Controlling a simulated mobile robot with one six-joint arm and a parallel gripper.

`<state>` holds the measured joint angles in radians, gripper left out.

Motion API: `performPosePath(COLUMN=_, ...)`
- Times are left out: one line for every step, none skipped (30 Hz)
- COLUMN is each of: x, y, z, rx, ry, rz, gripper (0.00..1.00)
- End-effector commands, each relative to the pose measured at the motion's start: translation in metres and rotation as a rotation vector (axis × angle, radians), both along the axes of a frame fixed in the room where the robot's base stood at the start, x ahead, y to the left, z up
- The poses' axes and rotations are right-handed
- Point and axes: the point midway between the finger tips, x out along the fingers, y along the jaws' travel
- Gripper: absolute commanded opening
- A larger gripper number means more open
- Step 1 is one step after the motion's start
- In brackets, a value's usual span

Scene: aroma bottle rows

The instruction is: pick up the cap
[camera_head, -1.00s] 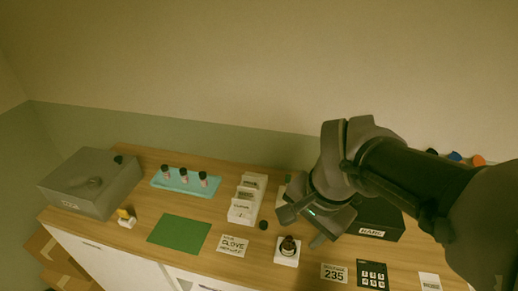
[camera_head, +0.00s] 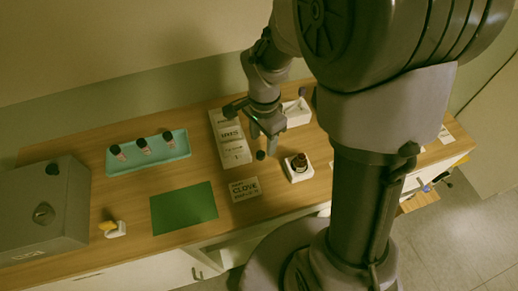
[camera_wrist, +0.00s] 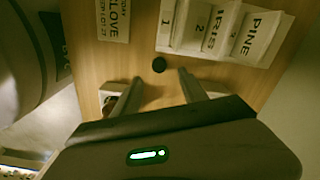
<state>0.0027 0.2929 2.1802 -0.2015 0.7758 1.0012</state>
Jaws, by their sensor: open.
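The cap (camera_head: 261,155) is a small black round piece lying on the wooden table, beside the white card rack. In the wrist view the cap (camera_wrist: 159,65) lies just beyond the fingertips, near the middle of the gap between them. My gripper (camera_head: 268,134) is above the table close to the cap. In the wrist view my gripper (camera_wrist: 160,78) is open and empty, its two fingers apart and pointing toward the cap. No finger appears to touch it.
A dark bottle (camera_head: 299,161) stands in a white holder right of the cap. A CLOVE card (camera_head: 244,189) and green mat (camera_head: 184,208) lie in front and left. The card rack (camera_head: 229,140) stands behind. A teal tray (camera_head: 178,150) holds several small bottles. A grey box (camera_head: 40,215) is far left.

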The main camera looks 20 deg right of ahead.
Motion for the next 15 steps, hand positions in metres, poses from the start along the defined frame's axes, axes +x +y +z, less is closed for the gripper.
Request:
performPosePath(x=-0.001, y=0.001, z=-0.011, rx=0.000, ry=0.003, rz=0.000, gripper=0.50)
performPosePath(x=-0.002, y=0.002, z=-0.019, rx=0.000, ry=0.004, rz=0.001, gripper=0.50)
performPosePath(x=-0.002, y=0.003, z=-0.028, rx=-0.001, ry=0.005, rz=0.001, gripper=0.50)
performPosePath(x=-0.002, y=0.004, z=-0.034, rx=0.000, ry=0.004, rz=0.002, gripper=0.50)
performPosePath(x=-0.002, y=0.004, z=-0.039, rx=0.000, ry=0.003, rz=0.002, gripper=0.50)
performPosePath(x=-0.002, y=0.004, z=-0.045, rx=0.000, ry=0.003, rz=0.001, gripper=0.50)
performPosePath(x=-0.002, y=0.004, z=-0.048, rx=0.000, ry=0.002, rz=0.001, gripper=0.50)
performPosePath(x=-0.002, y=0.004, z=-0.050, rx=0.000, ry=0.002, rz=0.000, gripper=0.50)
performPosePath(x=-0.002, y=0.004, z=-0.051, rx=0.000, ry=0.002, rz=0.000, gripper=0.50)
performPosePath(x=-0.002, y=0.004, z=-0.051, rx=0.001, ry=0.001, rz=0.000, gripper=0.50)
performPosePath(x=-0.002, y=0.003, z=-0.050, rx=0.001, ry=0.001, rz=0.000, gripper=0.50)
performPosePath(x=-0.002, y=0.004, z=-0.050, rx=0.001, ry=0.001, rz=0.000, gripper=0.50)
performPosePath(x=-0.002, y=0.003, z=-0.050, rx=0.001, ry=0.001, rz=0.000, gripper=0.50)
performPosePath(x=-0.002, y=0.003, z=-0.049, rx=0.001, ry=0.001, rz=0.000, gripper=0.50)
performPosePath(x=-0.002, y=0.003, z=-0.049, rx=0.001, ry=0.001, rz=0.000, gripper=0.48)
